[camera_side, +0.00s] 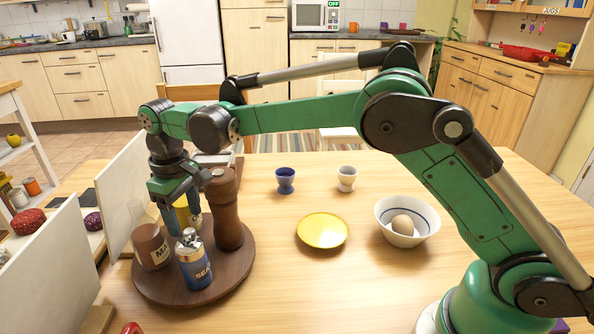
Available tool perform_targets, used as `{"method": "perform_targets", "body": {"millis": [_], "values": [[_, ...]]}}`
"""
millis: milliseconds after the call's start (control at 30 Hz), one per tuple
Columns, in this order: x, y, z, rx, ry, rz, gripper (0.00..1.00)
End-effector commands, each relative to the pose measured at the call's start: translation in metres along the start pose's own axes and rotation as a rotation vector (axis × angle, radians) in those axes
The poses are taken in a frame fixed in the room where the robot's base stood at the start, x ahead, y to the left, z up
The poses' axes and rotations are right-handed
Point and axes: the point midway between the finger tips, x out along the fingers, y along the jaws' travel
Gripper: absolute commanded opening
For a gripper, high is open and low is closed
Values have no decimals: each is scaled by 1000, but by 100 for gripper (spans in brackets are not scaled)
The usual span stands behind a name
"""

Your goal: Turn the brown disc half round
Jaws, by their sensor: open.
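The brown disc (183,297) is a round wooden turntable on the left part of the table. On it stand a tall brown pepper mill (227,215), a brown jar (151,246), a blue shaker with a metal top (193,265) and a yellow item (183,212), partly hidden. My gripper (184,217) points down over the disc, just left of the mill and behind the jar and blue shaker. It is open. Its fingertips are partly hidden, and I cannot tell whether they touch anything.
White upright panels (45,268) stand close left of the disc. A yellow plate (322,230), a white bowl (397,236) with an egg (403,225), a blue egg cup (285,180) and a white cup (346,178) stand to the right. The table's front middle is clear.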

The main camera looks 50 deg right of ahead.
Motion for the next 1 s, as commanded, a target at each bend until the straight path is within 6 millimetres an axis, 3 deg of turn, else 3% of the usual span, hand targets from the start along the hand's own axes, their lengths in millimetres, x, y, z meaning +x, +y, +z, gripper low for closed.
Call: {"method": "perform_targets", "body": {"millis": [233,567,767,1000], "values": [[31,0,0,0,1,0,60],[36,0,0,0,1,0,60],[36,0,0,0,1,0,3],[36,0,0,0,1,0,0]]}}
